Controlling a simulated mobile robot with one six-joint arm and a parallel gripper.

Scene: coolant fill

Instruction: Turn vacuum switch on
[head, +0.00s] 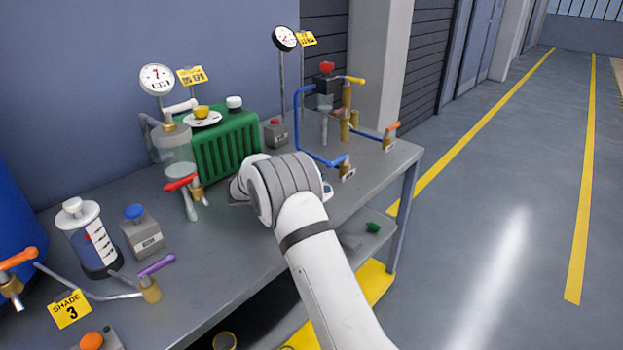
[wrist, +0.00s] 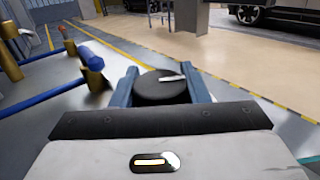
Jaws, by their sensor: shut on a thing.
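In the wrist view, a black round knob (wrist: 150,90) with a white pointer line on top sits between the two blue fingers of my gripper (wrist: 161,94). The fingers are shut on its sides. The white line runs nearly level across the picture, on the knob's right half. No label shows on the knob, so I cannot read whether it is the vacuum switch. In the head view, my wrist hangs over the bench's front edge and hides the knob and nearly all of the fingers.
The grey bench (head: 235,285) carries a green tank (head: 222,145), a pipe stand with a blue pipe (head: 298,120) and orange-handled valve (head: 391,128), gauges (head: 157,78), and a grey box with a blue button (head: 142,232). The floor right of the bench is clear.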

